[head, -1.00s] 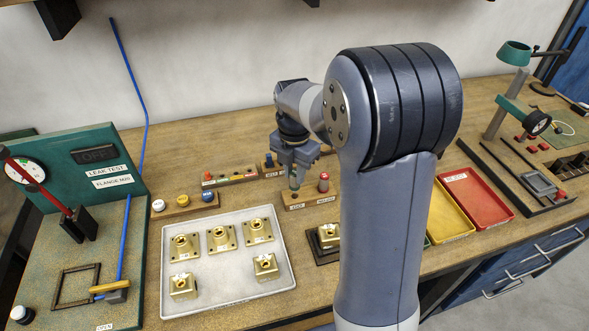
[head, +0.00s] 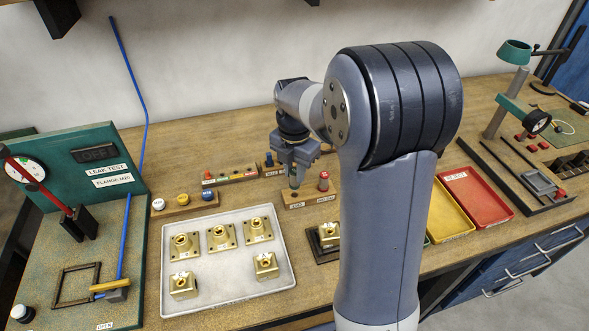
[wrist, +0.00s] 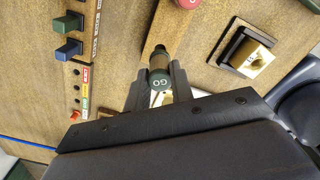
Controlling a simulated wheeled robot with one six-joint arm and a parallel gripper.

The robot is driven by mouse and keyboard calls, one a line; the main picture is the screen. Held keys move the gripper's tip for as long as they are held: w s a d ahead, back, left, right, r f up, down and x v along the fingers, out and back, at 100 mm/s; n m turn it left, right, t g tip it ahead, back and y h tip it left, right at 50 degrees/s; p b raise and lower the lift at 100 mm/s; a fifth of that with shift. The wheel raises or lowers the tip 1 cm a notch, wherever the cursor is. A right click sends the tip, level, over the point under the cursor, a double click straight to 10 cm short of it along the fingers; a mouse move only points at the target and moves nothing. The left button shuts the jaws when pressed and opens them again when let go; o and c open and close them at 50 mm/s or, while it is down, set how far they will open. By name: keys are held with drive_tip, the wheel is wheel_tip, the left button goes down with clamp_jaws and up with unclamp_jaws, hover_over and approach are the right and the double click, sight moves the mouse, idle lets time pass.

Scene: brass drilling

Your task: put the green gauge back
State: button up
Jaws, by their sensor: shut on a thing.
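My gripper (head: 294,180) is over the small wooden gauge stand (head: 300,204) in the head view. In the wrist view my gripper (wrist: 157,85) is shut on the green gauge (wrist: 160,77), whose green end reads "GO". The gauge's darker end points at the wooden stand (wrist: 158,22). Whether it touches the stand I cannot tell. A red gauge (head: 323,182) stands upright at the stand's right end, and it also shows at the top of the wrist view (wrist: 187,3).
A white tray (head: 290,262) with several brass flanges lies front left of the stand. A dark fixture (head: 318,252) with a brass part is close in front. A block with blue and green knobs (wrist: 69,34) stands behind. Yellow (head: 447,214) and red bins (head: 480,198) are right.

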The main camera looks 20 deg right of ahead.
sight(295, 179)
drive_tip(key=shift+f+b, duration=0.65)
drive_tip(key=shift+f, duration=1.1)
idle(2.8)
idle(0.4)
drive_tip(key=o, duration=1.3)
drive_tip(key=shift+c, duration=0.2)
drive_tip(key=shift+r, duration=0.1)
drive_tip(key=shift+r+p, duration=2.95)
drive_tip(key=shift+r, duration=0.55)
drive_tip(key=shift+f, duration=0.2)
wheel_tip(295, 179, down, 6)
drive_tip(key=b, duration=0.5)
drive_tip(key=shift+f+b, duration=0.25)
drive_tip(key=shift+b, duration=0.1)
